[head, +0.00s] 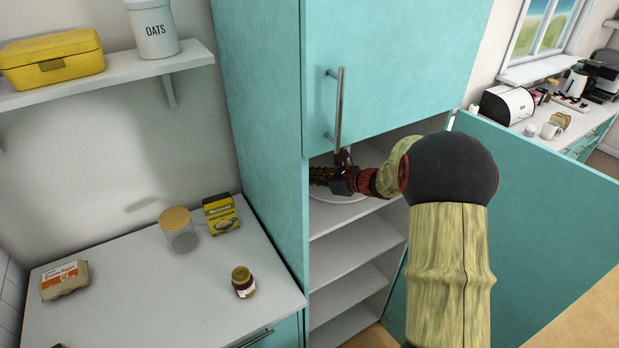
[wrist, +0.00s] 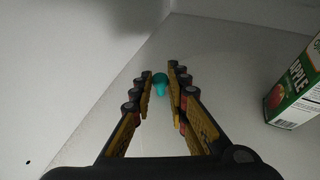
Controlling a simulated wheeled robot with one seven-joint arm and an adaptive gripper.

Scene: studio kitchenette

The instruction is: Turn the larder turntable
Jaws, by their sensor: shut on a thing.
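The larder turntable (head: 345,198) shows as a pale round edge on the upper open shelf in the head view, mostly hidden by my arm and the upper door. My gripper (head: 322,174) reaches into the larder just below that door. In the wrist view my gripper (wrist: 160,75) has its fingertips on either side of a small teal knob (wrist: 160,88) and is shut on it. A juice carton marked APPLE (wrist: 297,90) stands to the right, apart from the fingers. I cannot tell the turntable's edge from the shelf in the wrist view.
The upper teal door (head: 400,70) is closed, with a bar handle (head: 339,110) just above my gripper. The lower door (head: 540,230) stands open to the right of my arm. Lower shelves (head: 350,245) look empty. A counter (head: 130,300) with a jar and boxes lies left.

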